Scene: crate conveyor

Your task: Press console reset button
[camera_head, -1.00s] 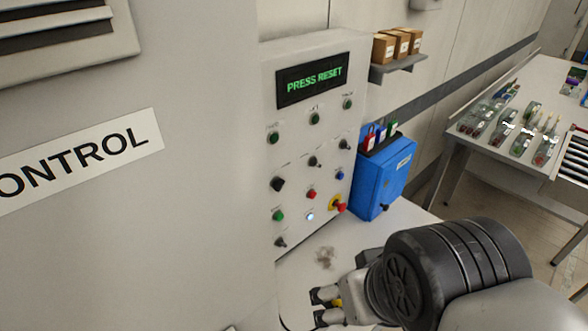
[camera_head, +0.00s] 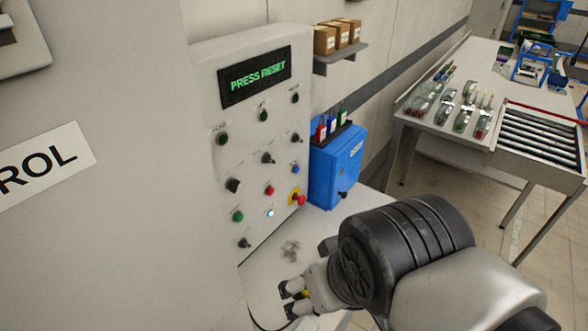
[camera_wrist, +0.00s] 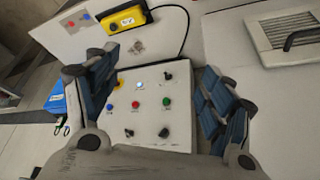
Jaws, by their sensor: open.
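The grey console (camera_head: 230,150) stands left of centre in the head view, its display (camera_head: 255,76) reading "PRESS RESET" in green. Its sloped face carries several knobs and buttons, including a lit white button (camera_head: 270,213), a red button (camera_head: 269,190), a blue button (camera_head: 295,169), a green button (camera_head: 237,216) and a red mushroom button (camera_head: 299,199) on yellow. Their labels are too small to read. In the wrist view the lit button (camera_wrist: 139,86) shows between the fingers. My gripper (camera_head: 288,299) is open and empty, below and in front of the panel, apart from it; its fingers frame the panel in the wrist view (camera_wrist: 158,66).
A blue box (camera_head: 336,172) stands right of the console. A wall shelf (camera_head: 341,57) holds small cartons. A yellow device (camera_wrist: 128,18) with a cable lies on the bench surface. A table (camera_head: 440,135) with parts stands at right, with open floor before it.

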